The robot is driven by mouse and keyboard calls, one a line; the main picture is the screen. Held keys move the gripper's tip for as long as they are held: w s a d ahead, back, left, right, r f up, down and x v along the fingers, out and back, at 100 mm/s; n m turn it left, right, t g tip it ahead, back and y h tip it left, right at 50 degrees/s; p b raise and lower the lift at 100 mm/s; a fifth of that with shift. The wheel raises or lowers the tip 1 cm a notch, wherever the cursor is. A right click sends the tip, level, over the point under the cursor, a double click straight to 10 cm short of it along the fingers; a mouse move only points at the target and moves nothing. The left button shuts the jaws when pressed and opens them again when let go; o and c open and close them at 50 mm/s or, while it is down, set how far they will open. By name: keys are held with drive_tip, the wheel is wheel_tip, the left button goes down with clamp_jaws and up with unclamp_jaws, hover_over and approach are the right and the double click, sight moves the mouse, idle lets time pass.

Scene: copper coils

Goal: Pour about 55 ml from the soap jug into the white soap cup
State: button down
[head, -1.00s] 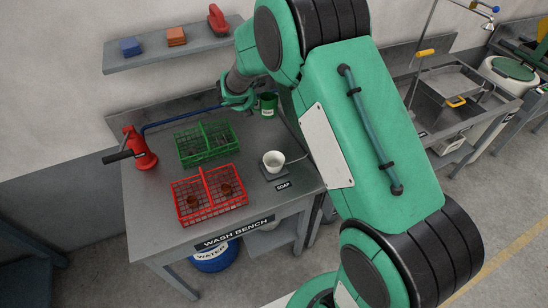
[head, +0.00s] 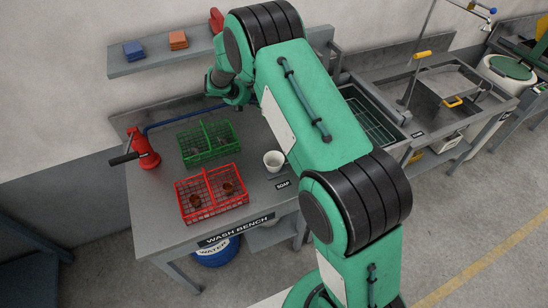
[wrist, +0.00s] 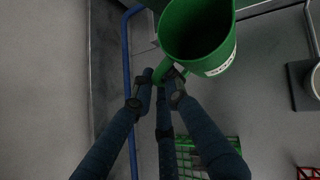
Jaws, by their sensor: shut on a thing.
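The green soap jug (wrist: 197,40) fills the upper middle of the wrist view, its open mouth toward the camera and its inside dark. My gripper (wrist: 163,88) is shut on the jug's handle. In the head view my gripper (head: 236,92) is at the back of the bench, and my arm hides the jug there. I cannot tell whether the jug is clear of the bench. The white soap cup (head: 273,161) stands upright at the bench's right, by the SOAP label. Its rim also shows at the right edge of the wrist view (wrist: 316,82), apart from the jug.
A green wire basket (head: 208,143) and a red wire basket (head: 211,194) with copper-brown pieces stand on the wash bench (head: 165,205). A red hand pump (head: 142,150) with a blue pipe is at left. A shelf (head: 160,62) hangs above the back.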

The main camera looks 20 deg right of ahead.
drive_tip(key=shift+w+d+f+m+g+h+p, duration=0.1)
drive_tip(key=shift+f+m+g+h+p, duration=0.15)
drive_tip(key=shift+f+m+g+p, duration=0.65)
drive_tip(key=shift+d+f+m+g+h+p, duration=0.1)
drive_tip(key=shift+f+m+g+h+p, duration=0.15)
drive_tip(key=shift+f+m+g+p, duration=0.65)
drive_tip(key=shift+s+a+f+m+g+p, duration=0.4)
drive_tip(key=shift+f+m, duration=0.3)
drive_tip(key=shift+f, duration=0.55)
drive_tip(key=shift+s+a+f+m+g+p, duration=0.3)
drive_tip(key=shift+s+f+m+p, duration=0.35)
drive_tip(key=shift+f, duration=0.65)
drive_tip(key=shift+s+a+f+m+g+p, duration=0.35)
drive_tip(key=shift+f+m, duration=0.4)
drive_tip(key=shift+f, duration=0.5)
drive_tip(key=shift+d, duration=0.1)
